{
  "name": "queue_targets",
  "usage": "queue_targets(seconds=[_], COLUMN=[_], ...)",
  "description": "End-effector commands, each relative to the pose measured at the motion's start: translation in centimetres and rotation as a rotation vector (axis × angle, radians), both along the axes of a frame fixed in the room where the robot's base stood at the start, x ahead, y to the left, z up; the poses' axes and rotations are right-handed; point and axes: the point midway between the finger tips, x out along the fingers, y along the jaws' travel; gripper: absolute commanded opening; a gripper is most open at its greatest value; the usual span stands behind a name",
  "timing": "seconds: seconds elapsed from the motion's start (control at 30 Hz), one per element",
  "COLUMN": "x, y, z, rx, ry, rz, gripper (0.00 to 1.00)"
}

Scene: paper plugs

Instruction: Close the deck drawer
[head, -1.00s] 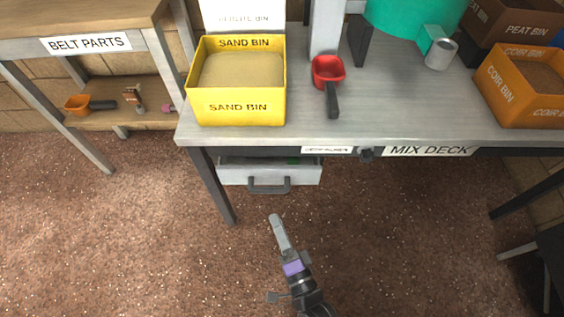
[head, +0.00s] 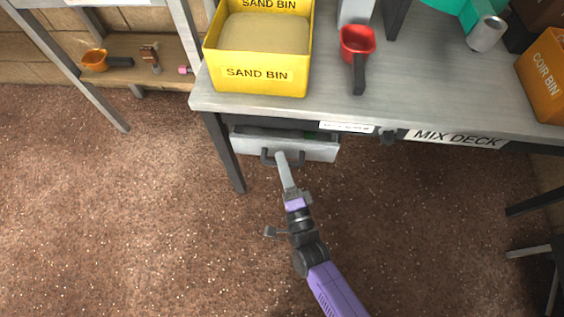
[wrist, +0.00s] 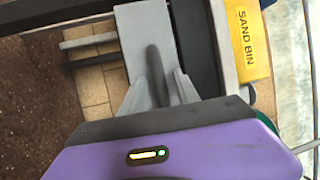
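The deck drawer (head: 308,150) is a light grey drawer under the left part of the mix deck. It stands partly pulled out, and its dark inside shows behind the front panel with a bit of green in it. Its dark handle (head: 267,156) is on the front. My gripper (head: 281,156) is at the handle in the head view. In the wrist view my two grey fingers (wrist: 158,90) stand apart, with the dark handle (wrist: 155,70) seen between their tips. Whether they touch it I cannot tell.
The mix deck top (head: 420,95) carries a yellow sand bin (head: 257,80), a red scoop (head: 357,42) and an orange coir bin (head: 545,80). A dark deck leg (head: 226,160) stands just left of the drawer. A shelf (head: 115,75) is at the left. The floor in front is clear.

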Motion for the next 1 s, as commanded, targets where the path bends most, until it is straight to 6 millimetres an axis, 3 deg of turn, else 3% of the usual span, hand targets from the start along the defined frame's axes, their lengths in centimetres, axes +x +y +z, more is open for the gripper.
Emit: queue_targets(seconds=[0.33, 0.53, 1.0], x=[0.48, 0.47, 0.44], y=[0.16, 0.15, 0.14], z=[0.12, 0.12, 0.08], rx=[0.0, 0.0, 0.0], ry=[0.0, 0.0, 0.001], rz=[-0.001, -0.001, 0.0], gripper=[0.38, 0.0, 0.0])
